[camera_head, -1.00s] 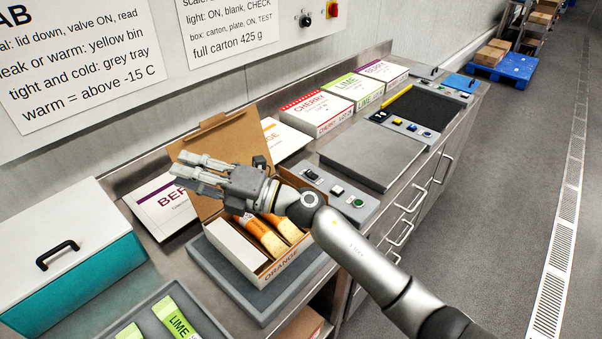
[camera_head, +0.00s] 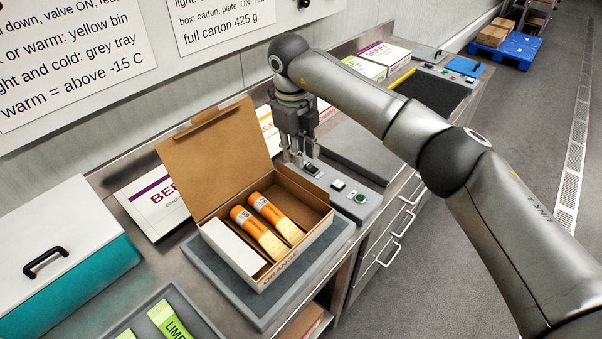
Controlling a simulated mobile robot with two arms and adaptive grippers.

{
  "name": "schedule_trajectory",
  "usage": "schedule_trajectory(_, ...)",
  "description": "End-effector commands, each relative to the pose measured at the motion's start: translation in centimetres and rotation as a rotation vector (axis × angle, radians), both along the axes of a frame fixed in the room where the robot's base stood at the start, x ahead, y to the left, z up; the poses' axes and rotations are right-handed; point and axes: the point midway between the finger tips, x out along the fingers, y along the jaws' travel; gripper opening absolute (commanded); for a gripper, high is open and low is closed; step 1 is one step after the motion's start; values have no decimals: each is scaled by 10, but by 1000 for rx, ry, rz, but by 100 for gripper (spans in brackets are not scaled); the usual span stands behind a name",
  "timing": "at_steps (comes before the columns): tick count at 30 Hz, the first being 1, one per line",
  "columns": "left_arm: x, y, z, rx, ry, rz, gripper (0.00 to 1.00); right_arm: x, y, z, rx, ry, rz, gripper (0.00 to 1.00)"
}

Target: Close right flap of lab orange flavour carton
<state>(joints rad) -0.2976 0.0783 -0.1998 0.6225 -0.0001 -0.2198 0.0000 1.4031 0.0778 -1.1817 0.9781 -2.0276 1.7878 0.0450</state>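The orange flavour carton (camera_head: 302,252) sits on a grey plate with its brown lid (camera_head: 220,155) standing open at the back. A white panel (camera_head: 234,246) covers its left part. Two orange-and-cream lollies (camera_head: 268,226) lie uncovered inside. The right flap seems to be the brown strip (camera_head: 307,188) along the right side, not folded over the lollies; its exact edge is hard to tell. My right gripper (camera_head: 299,158) points down just beyond the carton's back right corner, with nothing visible in it. Its finger gap is unclear. My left gripper is out of view.
A control panel with buttons (camera_head: 352,197) lies right of the carton, close to my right gripper. A teal box with a white lid (camera_head: 65,262) stands at left. A grey tray with lime packs (camera_head: 172,321) is in front. Flat cartons (camera_head: 384,56) lie at the back.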

Motion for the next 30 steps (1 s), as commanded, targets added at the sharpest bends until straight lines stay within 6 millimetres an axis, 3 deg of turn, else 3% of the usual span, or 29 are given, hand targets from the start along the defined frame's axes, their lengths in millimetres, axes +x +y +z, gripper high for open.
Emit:
schedule_trajectory(9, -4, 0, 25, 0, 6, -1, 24, 2, -3, -59, 4, 6, 1, 24)
schedule_trajectory(15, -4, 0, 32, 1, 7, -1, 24, 5, -5, -84, 5, 4, 1, 24)
schedule_trajectory(26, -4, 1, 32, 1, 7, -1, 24, 5, -5, -92, 5, 1, 2, 24)
schedule_trajectory(30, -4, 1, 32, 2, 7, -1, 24, 5, -5, -92, 5, 1, 2, 10)
